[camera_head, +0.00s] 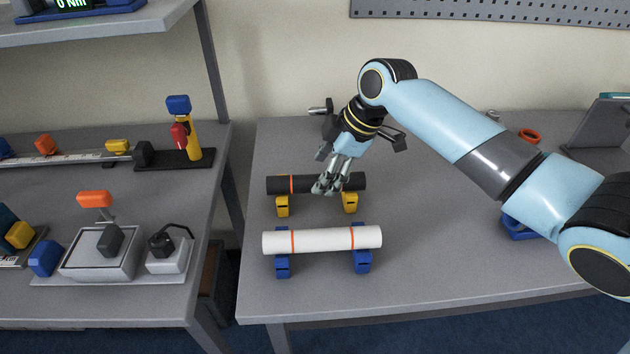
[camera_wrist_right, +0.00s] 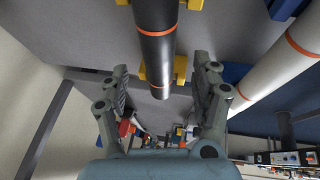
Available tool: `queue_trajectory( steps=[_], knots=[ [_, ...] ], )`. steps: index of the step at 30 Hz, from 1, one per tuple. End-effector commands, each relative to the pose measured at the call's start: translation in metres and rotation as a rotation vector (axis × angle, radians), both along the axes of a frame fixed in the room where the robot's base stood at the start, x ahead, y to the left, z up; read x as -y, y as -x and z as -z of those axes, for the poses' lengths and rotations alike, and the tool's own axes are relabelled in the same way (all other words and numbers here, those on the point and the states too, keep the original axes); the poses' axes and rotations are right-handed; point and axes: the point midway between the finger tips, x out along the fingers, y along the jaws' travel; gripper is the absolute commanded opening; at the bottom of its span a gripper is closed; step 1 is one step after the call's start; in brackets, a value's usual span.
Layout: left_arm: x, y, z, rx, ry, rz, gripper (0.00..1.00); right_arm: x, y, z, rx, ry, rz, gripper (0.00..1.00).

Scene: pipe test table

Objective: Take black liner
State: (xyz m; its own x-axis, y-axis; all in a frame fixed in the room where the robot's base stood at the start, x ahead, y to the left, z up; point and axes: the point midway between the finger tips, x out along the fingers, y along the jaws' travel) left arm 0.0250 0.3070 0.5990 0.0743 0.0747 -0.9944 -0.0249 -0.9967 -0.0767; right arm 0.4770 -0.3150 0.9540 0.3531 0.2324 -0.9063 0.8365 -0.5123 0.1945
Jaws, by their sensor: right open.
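The black liner (camera_head: 316,185) is a dark tube with orange rings, lying level on two yellow supports (camera_head: 282,206) on the grey table. My right gripper (camera_head: 324,189) is over the right half of the liner in the head view and hides part of it. In the right wrist view the gripper (camera_wrist_right: 162,90) is open, and the black liner (camera_wrist_right: 157,48) runs between its fingers. The fingers look apart from the liner, but the exact gap is hard to tell. My left gripper is in neither view.
A white tube (camera_head: 322,240) with orange rings lies parallel in front on two blue supports (camera_head: 361,261); it also shows in the right wrist view (camera_wrist_right: 280,62). A separate bench (camera_head: 120,305) with fixtures stands at the left. The table's front right is mostly clear.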

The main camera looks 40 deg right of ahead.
Motion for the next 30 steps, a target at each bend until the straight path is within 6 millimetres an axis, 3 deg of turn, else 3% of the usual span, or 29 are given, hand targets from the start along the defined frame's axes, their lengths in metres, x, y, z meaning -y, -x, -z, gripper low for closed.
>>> queue_trajectory(
  steps=[9, 17, 30],
  knots=[
    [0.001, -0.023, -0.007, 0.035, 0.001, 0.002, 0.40, -0.011, -0.018, 0.037, -0.002, -0.001, 0.000, 0.65],
    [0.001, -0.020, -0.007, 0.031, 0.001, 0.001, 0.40, -0.012, -0.019, 0.039, -0.001, 0.001, 0.000, 0.63],
    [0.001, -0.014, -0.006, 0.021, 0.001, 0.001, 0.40, -0.011, -0.019, 0.039, -0.001, 0.000, 0.000, 0.06]
  ],
)
